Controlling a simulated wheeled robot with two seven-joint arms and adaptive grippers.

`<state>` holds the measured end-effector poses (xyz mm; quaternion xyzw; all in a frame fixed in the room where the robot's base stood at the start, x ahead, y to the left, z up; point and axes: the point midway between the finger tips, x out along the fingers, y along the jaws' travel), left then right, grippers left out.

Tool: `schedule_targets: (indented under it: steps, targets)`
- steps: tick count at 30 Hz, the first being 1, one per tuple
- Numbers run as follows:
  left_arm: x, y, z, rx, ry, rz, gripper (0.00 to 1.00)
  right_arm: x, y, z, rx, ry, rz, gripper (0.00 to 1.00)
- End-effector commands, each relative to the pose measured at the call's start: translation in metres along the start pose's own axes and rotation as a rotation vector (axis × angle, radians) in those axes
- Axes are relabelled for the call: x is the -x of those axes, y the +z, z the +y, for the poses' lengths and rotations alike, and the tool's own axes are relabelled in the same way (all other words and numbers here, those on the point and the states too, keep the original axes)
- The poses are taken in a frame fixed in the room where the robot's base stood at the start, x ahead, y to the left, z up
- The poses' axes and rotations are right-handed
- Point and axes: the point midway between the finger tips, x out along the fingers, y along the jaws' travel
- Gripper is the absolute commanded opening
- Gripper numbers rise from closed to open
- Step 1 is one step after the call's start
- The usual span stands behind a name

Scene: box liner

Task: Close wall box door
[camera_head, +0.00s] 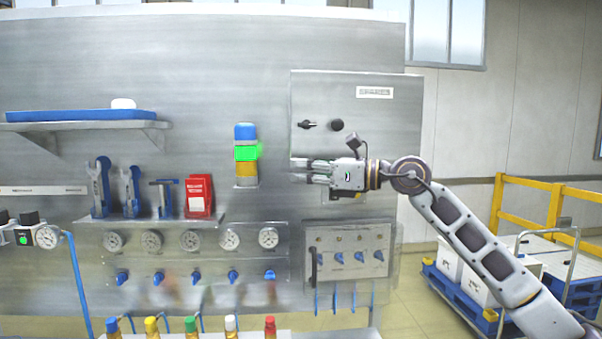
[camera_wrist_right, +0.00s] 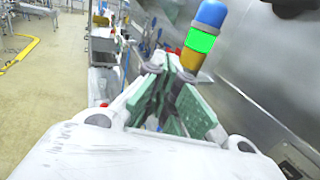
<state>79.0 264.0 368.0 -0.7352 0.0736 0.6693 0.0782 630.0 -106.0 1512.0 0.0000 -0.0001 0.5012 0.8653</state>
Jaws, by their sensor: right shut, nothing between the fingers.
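The wall box door (camera_head: 385,118) is a grey metal panel at the right end of the steel wall in the head view. It carries a white label (camera_head: 374,92), a black latch handle (camera_head: 307,124) and a round black knob (camera_head: 337,125). No box interior shows, and I cannot tell whether a small gap is left at its edge. My right gripper (camera_head: 308,171) is in front of the door's lower part, fingers pointing left, hiding some of it. It is shut and empty; its green-padded fingers (camera_wrist_right: 172,108) show in the wrist view. Contact with the door cannot be judged. My left gripper is not in view.
A blue, green and yellow signal light (camera_head: 246,152) stands left of my right fingertips. Below the door is a smaller switch panel (camera_head: 347,240) with blue knobs. Gauges (camera_head: 190,240), tools and a shelf (camera_head: 80,126) fill the left. A yellow railing (camera_head: 530,205) stands at right.

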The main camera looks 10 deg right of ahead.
Motion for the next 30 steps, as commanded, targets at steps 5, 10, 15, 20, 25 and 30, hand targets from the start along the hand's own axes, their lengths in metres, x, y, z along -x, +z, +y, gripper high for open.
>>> schedule_targets:
  steps: [5, 10, 15, 20, 25, 30]
  targets:
    - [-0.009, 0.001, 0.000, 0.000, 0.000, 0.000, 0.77, 0.009, -0.002, 0.019, 0.003, -0.001, 0.001, 0.00]
    - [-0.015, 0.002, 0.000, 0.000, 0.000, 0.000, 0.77, 0.018, -0.002, 0.037, 0.003, -0.001, 0.001, 0.00]
    - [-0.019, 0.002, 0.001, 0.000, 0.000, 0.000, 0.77, 0.025, -0.001, 0.052, 0.001, 0.000, 0.000, 0.00]
    - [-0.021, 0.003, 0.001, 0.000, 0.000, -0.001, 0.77, 0.028, -0.001, 0.058, 0.001, -0.001, 0.000, 0.00]
    - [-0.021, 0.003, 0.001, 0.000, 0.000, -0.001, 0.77, 0.028, 0.000, 0.060, 0.000, -0.001, 0.000, 0.00]
    - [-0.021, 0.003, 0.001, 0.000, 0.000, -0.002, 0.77, 0.028, 0.000, 0.060, 0.000, 0.000, 0.000, 0.00]
